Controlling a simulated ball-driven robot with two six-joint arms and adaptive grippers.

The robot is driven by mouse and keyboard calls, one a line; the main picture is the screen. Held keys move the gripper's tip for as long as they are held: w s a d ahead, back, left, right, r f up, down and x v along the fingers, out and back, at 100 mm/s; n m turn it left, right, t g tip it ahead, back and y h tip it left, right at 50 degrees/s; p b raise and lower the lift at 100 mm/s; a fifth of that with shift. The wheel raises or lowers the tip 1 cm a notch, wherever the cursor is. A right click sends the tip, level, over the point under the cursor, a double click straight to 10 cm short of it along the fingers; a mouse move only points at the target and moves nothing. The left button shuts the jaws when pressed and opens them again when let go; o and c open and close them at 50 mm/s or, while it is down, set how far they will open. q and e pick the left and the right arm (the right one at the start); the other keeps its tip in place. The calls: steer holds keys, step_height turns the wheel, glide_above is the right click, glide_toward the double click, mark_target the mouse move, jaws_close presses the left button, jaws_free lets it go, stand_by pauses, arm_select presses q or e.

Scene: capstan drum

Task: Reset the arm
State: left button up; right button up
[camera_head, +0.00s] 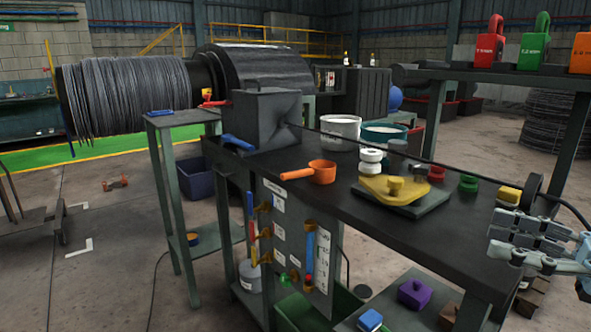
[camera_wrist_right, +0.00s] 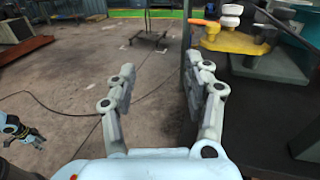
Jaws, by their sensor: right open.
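My right gripper (camera_head: 493,236) comes in from the right edge of the head view, over the right end of the dark workbench (camera_head: 400,225). In the right wrist view my right gripper (camera_wrist_right: 160,78) has its two grey fingers well apart. Only floor shows between them and nothing is held. A light blue arm part with a dark gripper (camera_wrist_right: 27,134), which looks like my left one, shows small at the left edge of the wrist view. Its jaws are too small to read. My left gripper is not in the head view.
The workbench carries an orange ladle (camera_head: 320,172), a yellow plate part (camera_head: 388,188), white bucket (camera_head: 341,131) and green knob (camera_head: 468,183). A dark wheel (camera_head: 531,191) with a cable stands near the right gripper. A rack (camera_head: 440,110) rises behind. The floor at left is mostly clear.

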steer(key=s+a+f+n+g+h, duration=0.6)
steer(key=s+a+f+n, duration=0.65)
steer(key=n, duration=0.55)
steer(key=s+d+f+n+h, duration=0.3)
steer(key=s+d+n+h, duration=0.6)
steer(key=d, duration=0.3)
step_height(320, 180, down, 26)
steer(key=s+d+m+g, duration=0.1)
steer(key=s+d+g, duration=0.1)
steer(key=d, duration=0.1)
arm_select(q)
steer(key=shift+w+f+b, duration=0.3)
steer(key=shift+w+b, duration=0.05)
arm_select(e)
steer(key=s+f+g, duration=0.1)
steer(key=s+f, duration=1.5)
steer(key=s, duration=0.2)
steer(key=shift+s+d+f+m+g+h, duration=0.15)
steer(key=shift+s+d+m+g+h, duration=0.1)
steer(key=shift+d+m+g+h, duration=0.1)
